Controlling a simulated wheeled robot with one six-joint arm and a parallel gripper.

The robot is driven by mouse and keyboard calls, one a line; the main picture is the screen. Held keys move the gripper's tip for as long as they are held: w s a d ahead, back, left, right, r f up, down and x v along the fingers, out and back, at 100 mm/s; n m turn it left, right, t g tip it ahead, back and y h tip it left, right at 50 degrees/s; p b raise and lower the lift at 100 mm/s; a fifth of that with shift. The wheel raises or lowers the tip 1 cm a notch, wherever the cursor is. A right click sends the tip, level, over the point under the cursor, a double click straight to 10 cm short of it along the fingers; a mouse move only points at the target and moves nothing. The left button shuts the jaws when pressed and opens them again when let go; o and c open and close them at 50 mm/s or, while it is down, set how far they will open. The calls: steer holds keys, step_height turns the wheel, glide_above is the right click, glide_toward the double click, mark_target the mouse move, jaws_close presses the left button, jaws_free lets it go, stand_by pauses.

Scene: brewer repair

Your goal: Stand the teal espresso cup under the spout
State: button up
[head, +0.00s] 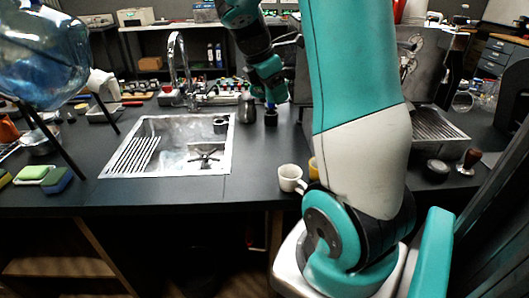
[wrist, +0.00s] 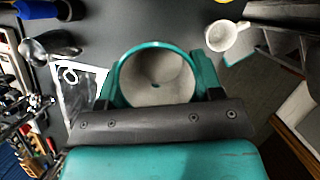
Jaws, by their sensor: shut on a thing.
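The teal espresso cup (wrist: 155,52) is in the wrist view, its round rim and pale, empty inside facing the camera. A steel machine (head: 432,82) with a slotted drip tray (head: 438,124) stands at the right, partly behind my arm. I cannot see its spout.
A white cup (head: 290,178) stands near the counter's front edge and shows in the wrist view (wrist: 222,37). A yellow cup (head: 313,170) is partly hidden by my arm. A tamper (head: 470,160) stands at the right.

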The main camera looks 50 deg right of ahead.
mark_target(276, 161)
step_height(276, 161, down, 20)
steer(key=shift+r, duration=0.2)
steer(key=shift+f, duration=0.15)
steer(key=o, duration=1)
steer(key=shift+o, duration=0.2)
